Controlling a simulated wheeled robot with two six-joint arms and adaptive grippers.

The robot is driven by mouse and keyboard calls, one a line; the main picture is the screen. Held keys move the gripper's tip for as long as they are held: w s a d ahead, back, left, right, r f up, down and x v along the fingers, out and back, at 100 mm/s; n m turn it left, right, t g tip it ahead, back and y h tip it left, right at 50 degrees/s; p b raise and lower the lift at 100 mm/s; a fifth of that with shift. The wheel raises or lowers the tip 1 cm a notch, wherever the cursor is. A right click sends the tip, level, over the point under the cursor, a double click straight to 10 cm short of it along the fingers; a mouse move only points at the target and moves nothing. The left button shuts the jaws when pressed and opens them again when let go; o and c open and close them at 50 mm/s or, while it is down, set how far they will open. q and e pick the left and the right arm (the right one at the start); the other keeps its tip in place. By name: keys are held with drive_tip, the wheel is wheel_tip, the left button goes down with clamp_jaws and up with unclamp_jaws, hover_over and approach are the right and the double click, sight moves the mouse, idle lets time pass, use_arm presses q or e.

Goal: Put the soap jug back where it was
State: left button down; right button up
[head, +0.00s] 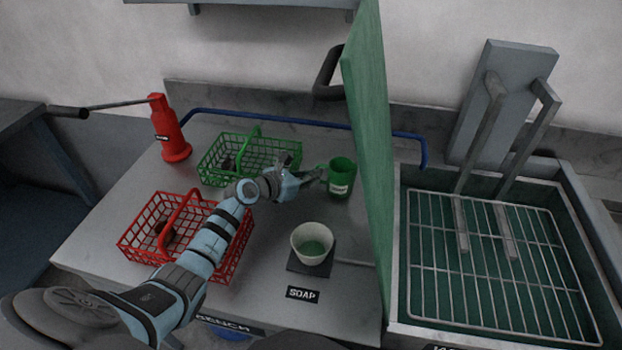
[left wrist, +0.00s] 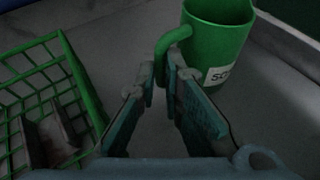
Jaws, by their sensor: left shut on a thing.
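The green soap jug (head: 341,178) stands upright on the grey bench, close to the tall green panel. It has a white label and a handle on its left side. My left gripper (head: 318,174) reaches it from the left and is shut on the jug's handle. In the left wrist view, the two fingers of my left gripper (left wrist: 168,85) close around the handle of the jug (left wrist: 214,45). A white cup (head: 312,243) with green contents stands on a dark square pad in front of the jug, by a SOAP label (head: 303,294). My right gripper is not seen.
A green wire basket (head: 250,158) and a red wire basket (head: 187,235) stand left of the jug, each with dark pieces inside. The green panel (head: 368,130) divides the bench from a basin with a wire rack (head: 500,270).

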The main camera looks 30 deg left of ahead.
use_arm(q)
drive_tip(key=c, duration=1.7)
unclamp_jaws()
drive_tip(key=shift+r, duration=0.1)
drive_tip(key=shift+s+a+r, duration=0.1)
drive_tip(key=shift+s+r, duration=0.05)
drive_tip(key=shift+s, duration=0.1)
drive_tip(key=p+v, duration=0.4)
drive_tip(key=v, duration=0.7)
drive_tip(key=shift+s, duration=0.25)
